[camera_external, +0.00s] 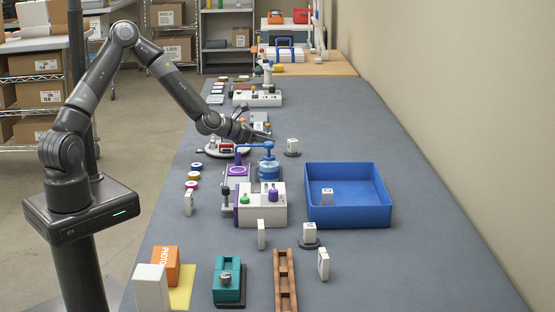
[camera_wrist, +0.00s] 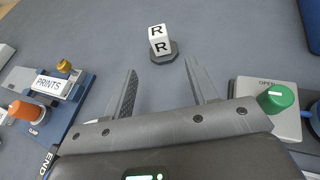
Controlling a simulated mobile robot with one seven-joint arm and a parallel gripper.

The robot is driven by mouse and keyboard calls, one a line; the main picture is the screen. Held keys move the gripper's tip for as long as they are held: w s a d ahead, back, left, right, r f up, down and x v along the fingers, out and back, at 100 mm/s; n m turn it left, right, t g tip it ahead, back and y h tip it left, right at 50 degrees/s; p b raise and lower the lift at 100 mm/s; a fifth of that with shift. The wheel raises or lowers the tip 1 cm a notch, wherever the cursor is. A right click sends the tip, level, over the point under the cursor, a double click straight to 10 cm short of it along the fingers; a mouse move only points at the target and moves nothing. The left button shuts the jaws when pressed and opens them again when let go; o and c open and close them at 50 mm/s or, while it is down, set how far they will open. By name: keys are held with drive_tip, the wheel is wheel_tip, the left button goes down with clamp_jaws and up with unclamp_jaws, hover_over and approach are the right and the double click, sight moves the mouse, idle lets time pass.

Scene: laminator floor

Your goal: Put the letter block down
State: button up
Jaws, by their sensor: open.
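A white letter block marked R (camera_wrist: 159,39) sits upright on a small dark base (camera_wrist: 164,52) in the wrist view, just beyond my fingertips and apart from them. What looks like the same block (camera_external: 292,144) stands on a dark disc right of my gripper in the external view. My gripper (camera_wrist: 160,80) is open with nothing between its fingers; in the external view it (camera_external: 264,133) is low over the bench, partly merged with the arm. Another white block (camera_external: 309,230) sits on a dark disc near the front. One more block (camera_external: 327,197) is inside the blue tray.
In the wrist view, a panel with a green knob (camera_wrist: 276,98) lies right, and a blue fixture with an orange knob (camera_wrist: 27,111) left. The bench's right side is clear.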

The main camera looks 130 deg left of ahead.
sight(297, 144)
drive_tip(key=shift+a, duration=0.1)
drive_tip(key=x, duration=0.7)
drive_tip(key=shift+w+a, duration=0.3)
drive_tip(key=shift+x, duration=3)
drive_tip(key=shift+s+a, duration=0.1)
drive_tip(key=shift+s, duration=0.1)
drive_tip(key=shift+r, duration=0.1)
clamp_jaws()
